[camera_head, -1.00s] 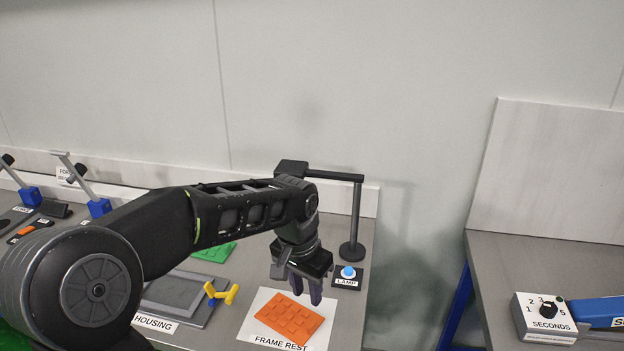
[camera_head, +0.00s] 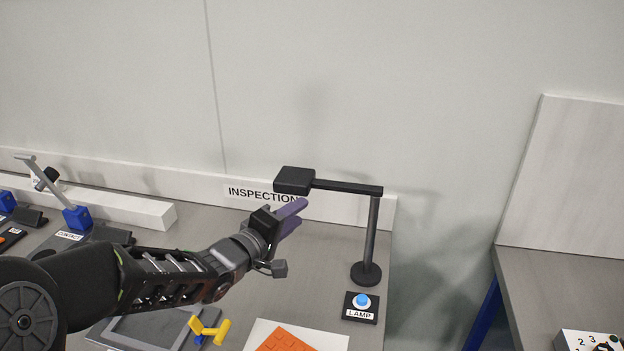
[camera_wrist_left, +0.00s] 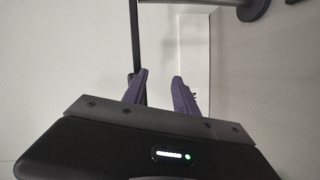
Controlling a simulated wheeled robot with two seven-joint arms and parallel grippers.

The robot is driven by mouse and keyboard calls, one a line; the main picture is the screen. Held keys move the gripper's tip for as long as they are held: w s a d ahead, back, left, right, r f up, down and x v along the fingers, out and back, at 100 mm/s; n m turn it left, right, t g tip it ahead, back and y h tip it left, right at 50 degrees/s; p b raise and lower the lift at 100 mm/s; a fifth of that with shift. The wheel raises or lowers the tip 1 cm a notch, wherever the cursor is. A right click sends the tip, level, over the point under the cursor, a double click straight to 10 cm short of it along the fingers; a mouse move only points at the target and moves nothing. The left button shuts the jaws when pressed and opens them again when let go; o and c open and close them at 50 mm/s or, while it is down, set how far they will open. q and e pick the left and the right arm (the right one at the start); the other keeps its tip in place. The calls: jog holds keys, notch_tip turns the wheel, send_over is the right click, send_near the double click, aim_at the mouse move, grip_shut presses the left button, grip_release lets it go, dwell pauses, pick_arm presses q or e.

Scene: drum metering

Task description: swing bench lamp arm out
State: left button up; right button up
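The bench lamp stands at the bench's back right corner. Its upright post (camera_head: 372,240) carries a level dark arm (camera_head: 345,187) that runs left to a square black head (camera_head: 294,180). My left gripper (camera_head: 302,212) points right, with its purple fingers just below the lamp head in the picture; contact cannot be told. In the left wrist view the fingers of the gripper (camera_wrist_left: 160,78) are apart with nothing gripped between them. A dark bar, apparently the lamp arm (camera_wrist_left: 134,35), passes by the left finger, partly hidden by it. My right gripper is not in view.
A blue LAMP button (camera_head: 361,300) sits in front of the post. An orange plate (camera_head: 285,341) and a yellow part (camera_head: 208,331) are nearer. The INSPECTION sign (camera_head: 262,195) is behind the gripper. A second bench (camera_head: 570,280) stands right, across a gap.

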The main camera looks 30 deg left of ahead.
aim_at(322, 189)
pick_arm(q)
jog(key=r, duration=0.1)
jog(key=d+r+n, duration=0.1)
jog(key=r+n+t+h, duration=0.1)
jog(key=shift+s+d+r, duration=0.1)
jog(key=shift+d, duration=0.15)
jog(key=shift+w+d+p, duration=0.15)
jog(key=shift+w+d, duration=0.05)
jog(key=shift+w, duration=1.1)
jog(key=shift+w+d+p, duration=0.15)
jog(key=shift+w+p, duration=0.05)
jog(key=shift+w, duration=1.05)
jog(key=shift+w+d+p, duration=0.15)
jog(key=shift+w+d, duration=0.05)
jog(key=shift+w, duration=1.1)
jog(key=shift+c, duration=0.4)
grip_shut()
